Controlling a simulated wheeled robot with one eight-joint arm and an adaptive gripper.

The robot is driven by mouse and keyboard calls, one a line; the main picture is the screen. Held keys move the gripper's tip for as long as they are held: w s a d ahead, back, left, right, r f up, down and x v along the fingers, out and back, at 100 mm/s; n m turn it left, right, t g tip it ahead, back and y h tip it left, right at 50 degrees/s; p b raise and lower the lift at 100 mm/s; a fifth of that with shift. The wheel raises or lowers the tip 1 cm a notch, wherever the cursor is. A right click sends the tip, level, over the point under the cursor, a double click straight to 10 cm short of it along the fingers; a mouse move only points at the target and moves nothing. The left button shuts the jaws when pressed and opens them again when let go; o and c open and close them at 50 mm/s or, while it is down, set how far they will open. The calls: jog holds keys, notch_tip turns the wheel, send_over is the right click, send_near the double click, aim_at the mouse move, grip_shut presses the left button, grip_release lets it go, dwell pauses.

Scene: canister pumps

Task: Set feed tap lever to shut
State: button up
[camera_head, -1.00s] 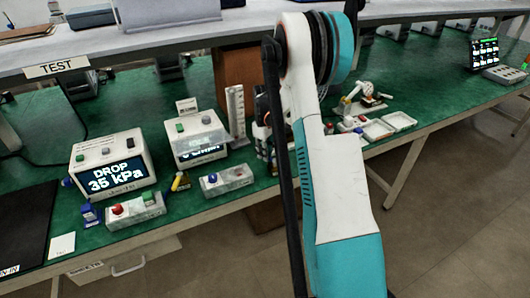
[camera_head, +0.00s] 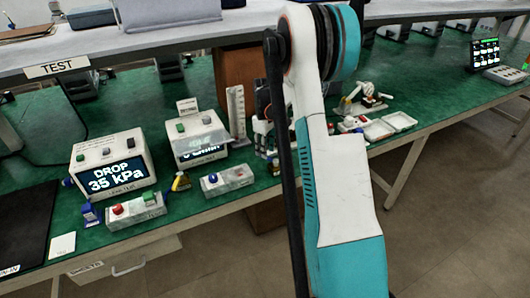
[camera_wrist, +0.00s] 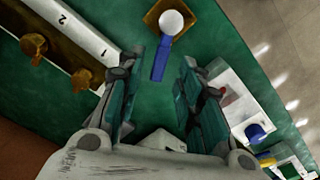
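The tap (camera_wrist: 172,20) shows at the top of the wrist view, with a brown square body and a white round top. Its blue lever (camera_wrist: 161,60) points down in the picture, toward my gripper. My gripper (camera_wrist: 161,78) is open, with a dark green finger on either side. The lever's near end lies around the gap between the fingertips. I cannot tell whether a finger touches it. In the head view my arm hides much of the gripper, and I cannot make out the tap there.
A white strip (camera_wrist: 82,35) marked 1 and 2, with brass fittings, lies left of the gripper in the wrist view. A white unit (camera_wrist: 232,100) with red and blue parts lies right. In the head view a box (camera_head: 110,165) reads DROP 35 kPa, beside a second display box (camera_head: 196,138).

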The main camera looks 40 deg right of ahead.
notch_tip(320, 180, up, 10)
jog(key=shift+f, duration=0.2)
dwell(0.5)
